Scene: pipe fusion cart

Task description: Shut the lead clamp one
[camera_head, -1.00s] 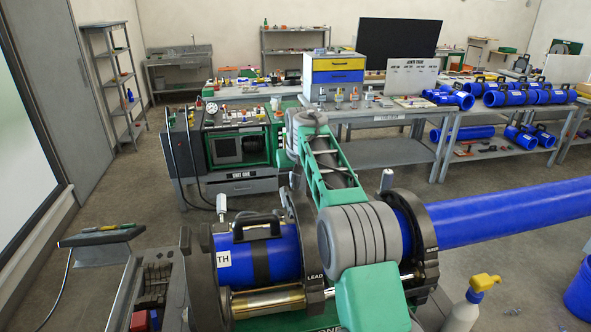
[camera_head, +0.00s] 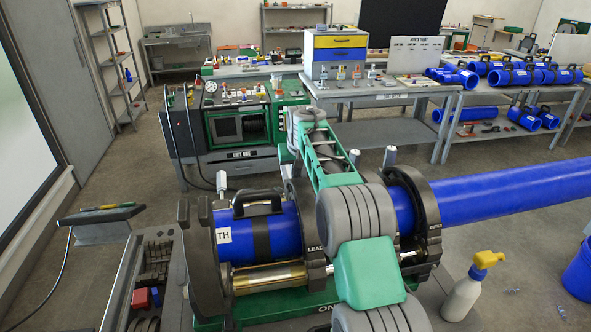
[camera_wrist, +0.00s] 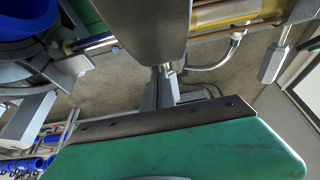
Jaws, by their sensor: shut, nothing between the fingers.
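The lead clamp (camera_head: 309,245) is a dark upright ring lettered LEAD, around the right end of a short blue pipe (camera_head: 284,231) in the head view. My green and grey arm crosses in front of its right side and top. I cannot tell from here whether its upper half is closed. In the head view my gripper is hidden behind the arm. In the wrist view my gripper (camera_wrist: 165,73) shows as narrow metal fingers, close together and empty, beyond the green palm. A large grey tapered part (camera_wrist: 128,22) is close to the fingertips; contact is unclear.
A second dark ring (camera_head: 425,210) holds a long blue pipe (camera_head: 510,200) reaching right. A brass rod (camera_head: 268,278) runs below the short pipe. A yellow-topped spray bottle (camera_head: 468,290) stands at right.

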